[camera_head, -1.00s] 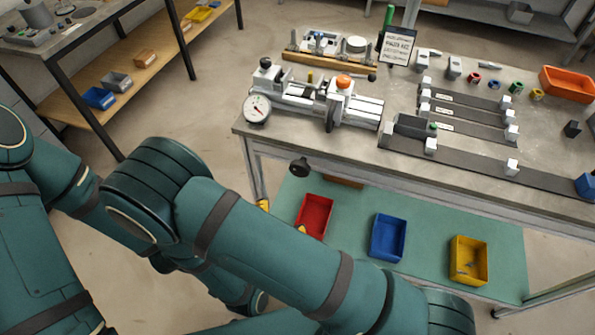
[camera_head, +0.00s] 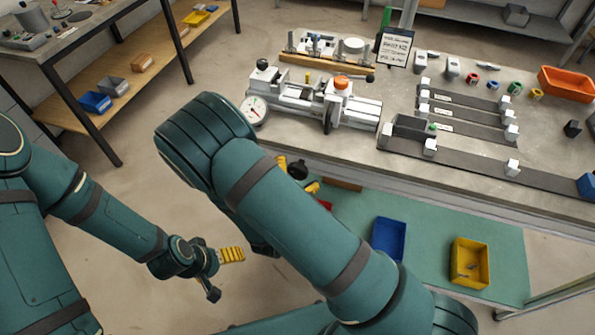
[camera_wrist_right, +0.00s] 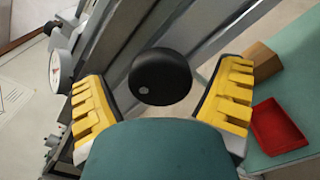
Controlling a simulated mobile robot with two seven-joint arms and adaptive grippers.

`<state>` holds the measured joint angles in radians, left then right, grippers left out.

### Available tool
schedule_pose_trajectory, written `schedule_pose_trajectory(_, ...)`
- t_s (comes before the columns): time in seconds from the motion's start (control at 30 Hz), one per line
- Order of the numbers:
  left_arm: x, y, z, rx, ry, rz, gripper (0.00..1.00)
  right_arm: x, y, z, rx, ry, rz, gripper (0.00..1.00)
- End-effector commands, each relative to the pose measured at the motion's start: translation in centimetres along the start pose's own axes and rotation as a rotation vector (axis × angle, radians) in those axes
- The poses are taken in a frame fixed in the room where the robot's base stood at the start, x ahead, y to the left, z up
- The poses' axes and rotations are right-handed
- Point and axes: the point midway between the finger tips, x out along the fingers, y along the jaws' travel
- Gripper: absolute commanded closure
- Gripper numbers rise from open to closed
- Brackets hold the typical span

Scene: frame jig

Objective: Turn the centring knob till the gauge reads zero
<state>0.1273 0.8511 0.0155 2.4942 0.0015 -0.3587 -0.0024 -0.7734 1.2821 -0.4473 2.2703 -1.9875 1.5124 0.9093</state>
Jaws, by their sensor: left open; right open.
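The black round centring knob (camera_head: 298,169) sticks out at the bench's front edge, below the jig (camera_head: 319,98). In the right wrist view the knob (camera_wrist_right: 160,77) lies between the two yellow-padded fingers of my open right gripper (camera_wrist_right: 160,90), with a gap on both sides. In the head view my right gripper (camera_head: 297,175) is mostly hidden behind my forearm. The white gauge (camera_head: 254,111) is at the jig's left end; its needle shows, but its reading is too small to tell. My left gripper (camera_head: 230,257) is open and empty, low over the floor.
A red bin (camera_wrist_right: 276,127) and a brown block (camera_wrist_right: 262,60) sit beside the right gripper on the lower shelf. Blue (camera_head: 388,238) and yellow (camera_head: 469,262) bins stand further right there. Flat bars and small parts cover the benchtop's right side. The floor at left is clear.

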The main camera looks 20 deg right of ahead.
Motion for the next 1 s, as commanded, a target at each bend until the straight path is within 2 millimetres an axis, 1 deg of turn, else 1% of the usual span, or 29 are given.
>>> schedule_pose_trajectory(0.27, 0.01, 0.00, -0.01, 0.000, 0.000, 0.000, 0.12, 0.23, 0.00, 0.03, 0.000, 0.000, 0.000, 0.10)
schedule_pose_trajectory(0.3, 0.01, 0.00, -0.01, 0.000, 0.000, 0.000, 0.12, 0.22, 0.00, 0.03, 0.000, 0.000, 0.000, 0.11)
schedule_pose_trajectory(0.37, 0.01, 0.00, -0.01, 0.000, 0.000, 0.000, 0.12, 0.22, 0.00, 0.03, 0.000, 0.000, 0.000, 0.32)
schedule_pose_trajectory(0.4, 0.01, 0.00, -0.01, 0.000, 0.000, 0.000, 0.12, 0.21, 0.00, 0.03, 0.000, 0.000, 0.000, 0.46)
schedule_pose_trajectory(0.47, 0.01, 0.00, -0.01, 0.000, 0.000, 0.000, 0.12, 0.21, 0.00, 0.03, 0.000, 0.000, 0.000, 0.67)
schedule_pose_trajectory(0.5, 0.01, 0.00, 0.00, 0.000, 0.000, 0.000, 0.12, 0.20, 0.00, 0.03, 0.000, 0.000, 0.000, 0.81)
schedule_pose_trajectory(0.77, -0.09, 0.04, 0.00, 0.000, 0.000, 0.000, 0.12, 0.21, 0.03, 0.05, -0.012, -0.001, 0.000, 0.82)
schedule_pose_trajectory(1.0, -0.77, 0.29, 0.05, -0.001, -0.003, 0.000, 0.12, 0.23, 0.09, 0.14, -0.101, 0.000, 0.000, 0.82)
